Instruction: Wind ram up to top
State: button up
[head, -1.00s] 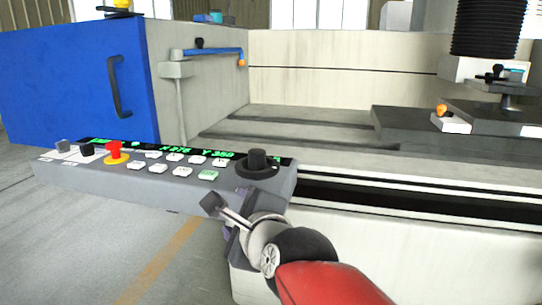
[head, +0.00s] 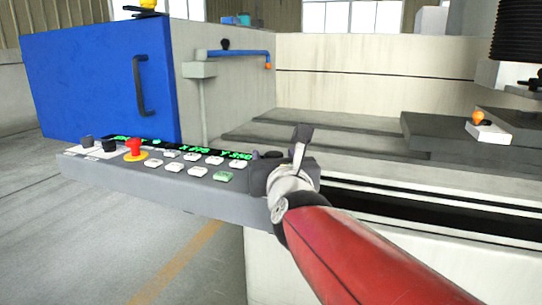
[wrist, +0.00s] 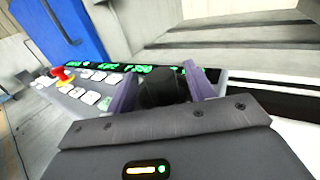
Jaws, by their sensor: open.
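The control panel (head: 200,196) juts out with white keys, a red stop button (head: 134,149) and green digits. A black round knob (wrist: 160,88) at its right end shows between my fingers in the wrist view. In the head view my gripper hides most of that knob. My gripper (head: 284,150) is over the panel's right end, open. Its purple fingers (wrist: 158,92) stand on either side of the knob; I cannot tell whether they touch it. The black ram bellows (head: 517,32) hangs at the upper right, cut off by the frame edge.
A blue cabinet door (head: 95,85) with a dark handle is at the left. A blue pipe (head: 238,53) is on the tank wall. Dark blocks and an orange-tipped clamp (head: 480,120) lie below the ram. Floor at the lower left is clear.

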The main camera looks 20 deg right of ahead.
jog(key=shift+w, duration=0.75)
jog(key=c, duration=1)
jog(key=shift+o, duration=0.2)
jog(key=shift+f+n+y+b, duration=0.2)
jog(key=shift+n+y+b, duration=0.15)
jog(key=shift+b, duration=0.65)
